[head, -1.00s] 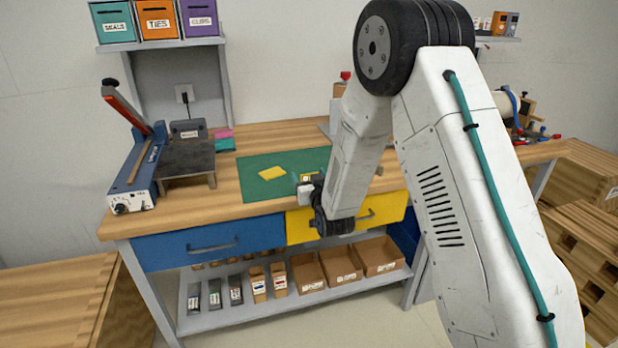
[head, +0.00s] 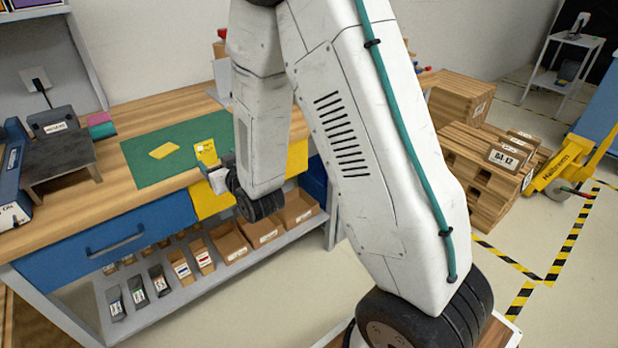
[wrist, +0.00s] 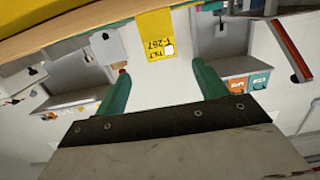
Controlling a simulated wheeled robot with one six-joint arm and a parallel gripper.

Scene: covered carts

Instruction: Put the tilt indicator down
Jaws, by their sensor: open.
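The tilt indicator is a yellow tag (wrist: 157,35) with dark print reading "TILT" and "T-267" and a small white patch. In the head view this yellow tag (head: 206,152) shows at the right part of the green mat (head: 135,172), just beyond my gripper. My gripper (wrist: 160,67) is open, with teal fingers apart. The tag shows between and beyond the fingertips, with a gap on each side, so neither finger appears to touch it. I cannot tell what supports its lower edge.
A second flat yellow piece (head: 164,150) lies on the mat. A black-topped stand (head: 58,160) is at left on the wooden bench. Blue (head: 120,240) and yellow (head: 212,200) drawers are below. Crates (head: 480,165) and a yellow pallet jack (head: 570,165) are right.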

